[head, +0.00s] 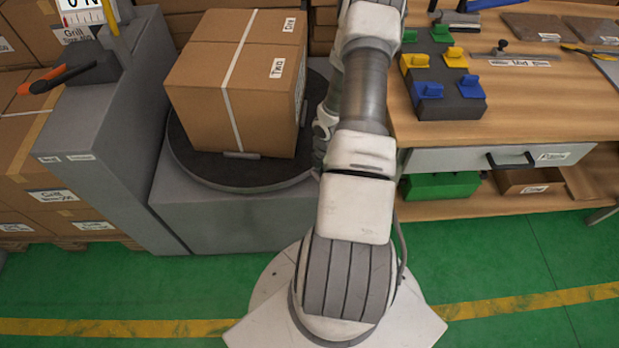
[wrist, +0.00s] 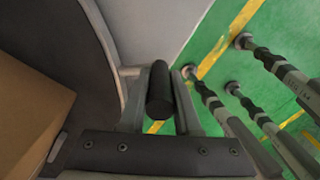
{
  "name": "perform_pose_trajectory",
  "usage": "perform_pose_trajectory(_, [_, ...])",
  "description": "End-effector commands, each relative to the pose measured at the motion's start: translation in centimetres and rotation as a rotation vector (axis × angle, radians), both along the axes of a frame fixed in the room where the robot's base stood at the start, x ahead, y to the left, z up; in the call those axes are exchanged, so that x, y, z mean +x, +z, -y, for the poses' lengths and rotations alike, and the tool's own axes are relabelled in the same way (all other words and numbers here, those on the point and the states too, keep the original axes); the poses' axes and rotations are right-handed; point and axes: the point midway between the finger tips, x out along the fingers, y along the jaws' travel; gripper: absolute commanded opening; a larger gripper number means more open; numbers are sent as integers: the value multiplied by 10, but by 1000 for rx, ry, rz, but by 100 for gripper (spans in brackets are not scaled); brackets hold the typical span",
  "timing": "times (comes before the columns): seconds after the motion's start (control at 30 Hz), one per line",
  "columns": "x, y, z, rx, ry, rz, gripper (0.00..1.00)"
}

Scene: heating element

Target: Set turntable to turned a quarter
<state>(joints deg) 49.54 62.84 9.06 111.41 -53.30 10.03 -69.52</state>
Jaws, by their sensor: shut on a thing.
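The turntable (head: 190,160) is a dark round disc on a grey block. A large cardboard box (head: 235,85) sits on it, with a light strap and labels. In the wrist view, the turntable's dark disc (wrist: 65,35) curves along the upper left and the box (wrist: 30,125) is at the left edge. My gripper (wrist: 160,85) is shut on a black cylindrical handle (wrist: 159,98), with a finger on either side, beside the disc's rim. In the head view my arm mostly hides the gripper and the handle, at the turntable's right side.
A workbench (head: 540,110) with coloured blocks and tools is at right, with a drawer (head: 510,158) below. Stacked cartons fill the left and back. The green floor (head: 500,245) in front is open.

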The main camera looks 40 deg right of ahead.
Motion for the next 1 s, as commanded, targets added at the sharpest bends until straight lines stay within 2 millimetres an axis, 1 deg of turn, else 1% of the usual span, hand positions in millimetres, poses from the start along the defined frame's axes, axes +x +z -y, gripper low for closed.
perform_pose_trajectory(0.03, [-2,4,10,0,13,-2,0])
perform_pose_trajectory(0.1, [-2,3,21,1,40,-2,0])
perform_pose_trajectory(0.23, [-1,3,39,0,38,-2,0])
perform_pose_trajectory(0.4, [1,2,55,-1,38,-2,0])
perform_pose_trajectory(0.6, [2,1,66,0,39,-3,0])
perform_pose_trajectory(1.0, [3,1,73,-8,41,-1,0])
